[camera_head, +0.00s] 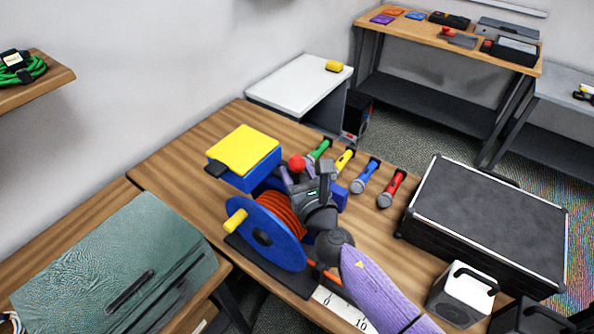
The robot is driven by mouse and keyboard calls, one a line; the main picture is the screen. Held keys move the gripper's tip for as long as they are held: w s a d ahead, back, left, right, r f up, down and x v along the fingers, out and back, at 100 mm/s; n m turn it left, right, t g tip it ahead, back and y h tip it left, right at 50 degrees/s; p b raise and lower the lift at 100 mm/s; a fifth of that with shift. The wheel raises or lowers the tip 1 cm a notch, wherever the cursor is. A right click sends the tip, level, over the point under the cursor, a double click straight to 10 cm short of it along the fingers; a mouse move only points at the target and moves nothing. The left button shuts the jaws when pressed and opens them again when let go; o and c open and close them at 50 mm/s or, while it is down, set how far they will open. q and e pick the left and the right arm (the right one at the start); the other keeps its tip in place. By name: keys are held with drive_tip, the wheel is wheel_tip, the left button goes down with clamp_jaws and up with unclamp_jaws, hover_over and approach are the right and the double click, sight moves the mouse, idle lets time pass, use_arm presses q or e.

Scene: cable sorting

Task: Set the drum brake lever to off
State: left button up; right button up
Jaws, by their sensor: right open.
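The cable drum (266,240) has blue flanges, orange cable wound between them and a yellow crank handle (235,220). It stands on a dark base on the wooden table. A red ball knob (297,163) shows at the drum's far upper side and looks like the end of the brake lever; the lever's shaft is mostly hidden behind my gripper. My right gripper (298,177) is open, close to the knob and just below it in the picture. I cannot tell whether it touches the lever, nor read the lever's setting. My left gripper is not in view.
A blue box with a yellow lid (243,152) stands behind the drum. Several coloured microphones (366,175) lie to its right. A large black case (486,222) and a white speaker (460,293) fill the right side. A green case (112,262) is at left.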

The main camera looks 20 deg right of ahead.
drive_tip(key=shift+w, duration=0.15)
clamp_jaws()
idle(1.4)
